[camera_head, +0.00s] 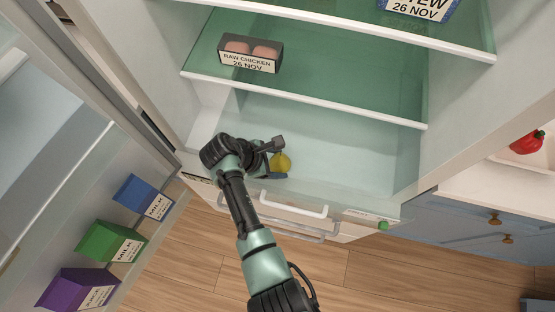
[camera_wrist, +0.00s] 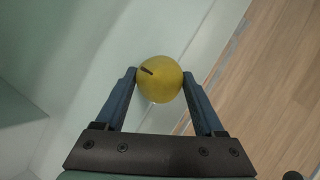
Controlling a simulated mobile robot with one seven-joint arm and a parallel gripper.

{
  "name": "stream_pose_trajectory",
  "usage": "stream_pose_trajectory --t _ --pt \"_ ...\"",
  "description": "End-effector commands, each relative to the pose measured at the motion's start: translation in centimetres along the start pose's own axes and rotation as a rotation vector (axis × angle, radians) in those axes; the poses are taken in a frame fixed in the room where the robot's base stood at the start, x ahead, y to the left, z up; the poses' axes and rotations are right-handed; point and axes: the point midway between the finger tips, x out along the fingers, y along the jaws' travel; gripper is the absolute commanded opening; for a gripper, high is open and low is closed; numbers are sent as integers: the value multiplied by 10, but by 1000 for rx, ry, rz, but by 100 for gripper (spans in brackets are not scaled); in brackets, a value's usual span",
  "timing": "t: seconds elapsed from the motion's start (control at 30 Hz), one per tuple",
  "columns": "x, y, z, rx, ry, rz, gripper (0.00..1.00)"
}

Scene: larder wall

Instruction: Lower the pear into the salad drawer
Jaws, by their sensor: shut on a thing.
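The pear (camera_head: 281,163) is yellow with a short dark stem; it also shows in the wrist view (camera_wrist: 160,80). My gripper (camera_head: 277,160) is shut on the pear, with one blue finger on each side of it in the wrist view (camera_wrist: 160,82). In the head view the pear is at the lower compartment of the fridge, above or just behind the drawer front. The salad drawer (camera_head: 295,209) is at the fridge bottom and has a white handle. My arm hides its left part, and I cannot tell how deep the pear is.
A glass shelf (camera_head: 330,85) above holds a raw chicken box (camera_head: 250,55). A stew label (camera_head: 418,10) shows on the top shelf. Milk and juice cartons (camera_head: 112,241) stand in the open door at left. A red pepper (camera_head: 526,142) lies at right.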

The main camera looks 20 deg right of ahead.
Motion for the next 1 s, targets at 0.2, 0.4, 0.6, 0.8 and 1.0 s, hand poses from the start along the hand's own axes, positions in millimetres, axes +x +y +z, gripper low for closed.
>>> stream_pose_trajectory --t 0.2,0.4,0.6,0.8,1.0 --pt "0 0 0 1 0 1 7" --pt "0 0 0 0 0 1 96" --pt "1 0 -1 0 0 0 100" --pt "-8 2 4 2 0 1 100" --pt "-35 7 22 3 1 3 100"
